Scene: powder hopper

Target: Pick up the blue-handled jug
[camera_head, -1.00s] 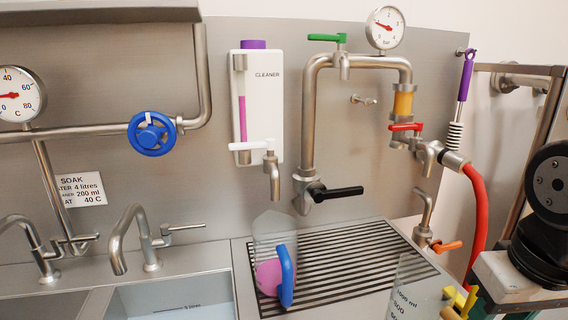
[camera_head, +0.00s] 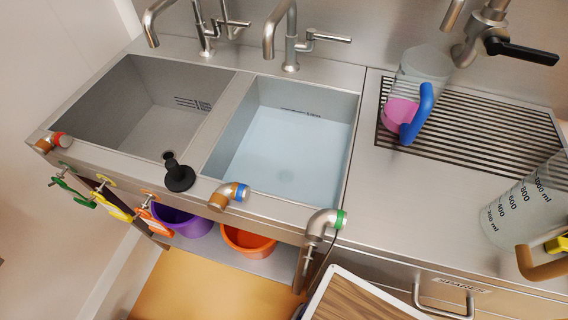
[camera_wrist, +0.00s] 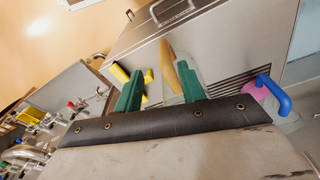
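The blue-handled jug (camera_head: 424,62) is clear, with pink contents low inside. It stands on the slotted drain grate right of the sinks in the head view, its blue handle (camera_head: 417,113) facing the front. In the wrist view its blue handle (camera_wrist: 273,95) shows at the right, outside the fingers. My gripper (camera_wrist: 159,90) has two green fingers with a wide gap between them. It is apart from the blue-handled jug. A tan handle (camera_wrist: 171,65) shows beyond the fingers, near the right one; I see no grip on it. The fingers are not clearly visible in the head view.
A large clear measuring jug (camera_head: 512,215) with a tan handle stands at the right counter front, near a yellow piece (camera_head: 557,244). A tap with a black lever (camera_head: 520,50) hangs beside the blue-handled jug. Two sinks lie left. Bare counter (camera_head: 410,200) lies before the grate.

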